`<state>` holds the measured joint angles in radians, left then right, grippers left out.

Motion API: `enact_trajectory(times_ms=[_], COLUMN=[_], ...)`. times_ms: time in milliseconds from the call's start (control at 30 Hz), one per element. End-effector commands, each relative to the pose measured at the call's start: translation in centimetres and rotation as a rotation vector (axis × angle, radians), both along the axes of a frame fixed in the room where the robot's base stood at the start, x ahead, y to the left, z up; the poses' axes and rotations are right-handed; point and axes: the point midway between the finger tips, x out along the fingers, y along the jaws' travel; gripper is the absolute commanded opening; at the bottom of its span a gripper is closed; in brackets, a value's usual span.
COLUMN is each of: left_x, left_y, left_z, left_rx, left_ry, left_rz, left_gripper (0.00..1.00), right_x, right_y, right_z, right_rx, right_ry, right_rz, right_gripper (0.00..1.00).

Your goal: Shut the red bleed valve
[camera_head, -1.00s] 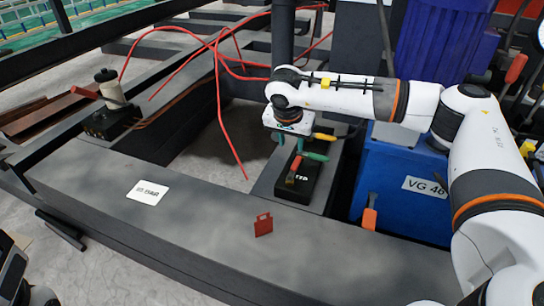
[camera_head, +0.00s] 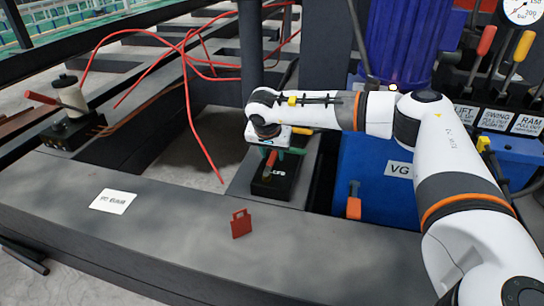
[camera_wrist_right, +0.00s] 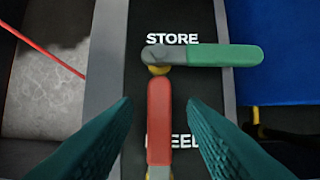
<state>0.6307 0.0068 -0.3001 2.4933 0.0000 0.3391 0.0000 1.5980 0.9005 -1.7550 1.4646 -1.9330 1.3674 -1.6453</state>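My right gripper (camera_wrist_right: 160,125) is open, with one teal finger on each side of the red lever and a visible gap to both. In the head view the right gripper (camera_head: 272,152) is above the block, partly hiding the levers. My left gripper is out of view.
A red lock-shaped tag (camera_head: 241,223) and a white label (camera_head: 113,201) are on the grey beam (camera_head: 180,230). Red hoses (camera_head: 205,145) hang left of the block. A blue cabinet (camera_head: 385,195) stands close on the right. A red-handled hand pump (camera_head: 65,115) is at the left.

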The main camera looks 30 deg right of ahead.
Motion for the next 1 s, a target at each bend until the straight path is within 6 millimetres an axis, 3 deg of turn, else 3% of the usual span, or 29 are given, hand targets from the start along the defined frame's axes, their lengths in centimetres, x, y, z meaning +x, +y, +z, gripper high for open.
enact_trajectory(times_ms=[267,500,900,1000], left_x=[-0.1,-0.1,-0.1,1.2], left_y=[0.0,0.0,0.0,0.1], left_z=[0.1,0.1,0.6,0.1], left_rx=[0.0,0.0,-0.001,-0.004], left_ry=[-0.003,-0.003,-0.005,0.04], left_rz=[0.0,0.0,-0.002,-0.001], left_gripper=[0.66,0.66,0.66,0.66], right_x=[0.0,0.0,0.2,0.5], right_y=[0.0,0.0,0.4,1.0], right_z=[0.0,0.0,0.1,0.3], right_rx=[0.0,0.0,0.0,0.0], right_ry=[0.0,0.0,0.0,0.0], right_rz=[0.0,-0.001,-0.02,-0.046], right_gripper=[0.37,0.0,0.0,0.0])
